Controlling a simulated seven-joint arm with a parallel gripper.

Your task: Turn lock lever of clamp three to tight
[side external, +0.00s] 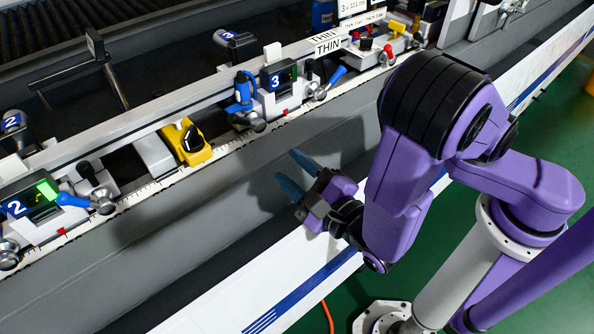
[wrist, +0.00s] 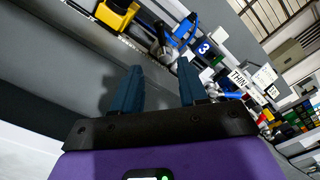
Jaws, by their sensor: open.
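Clamp three (side external: 277,82), marked with a blue 3, sits on the rail in the middle of the side view. It also shows in the wrist view (wrist: 205,48), ahead of my fingers. A blue lever (side external: 331,77) with a metal hub stands at its right side, tilted up to the right. Another blue handle part (side external: 243,92) stands at its left side. I cannot tell from the picture which is the lock lever. My gripper (side external: 286,170) has two blue-grey fingers, apart and empty, in front of and below clamp three. In the wrist view my gripper (wrist: 164,85) is also open.
Clamp two (side external: 32,200) is at the lower left, with a blue lever. A yellow block (side external: 186,142) with a black knob sits between the clamps. A red-knobbed unit (side external: 386,52) is farther right. The grey front face (side external: 200,215) below the rail is clear.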

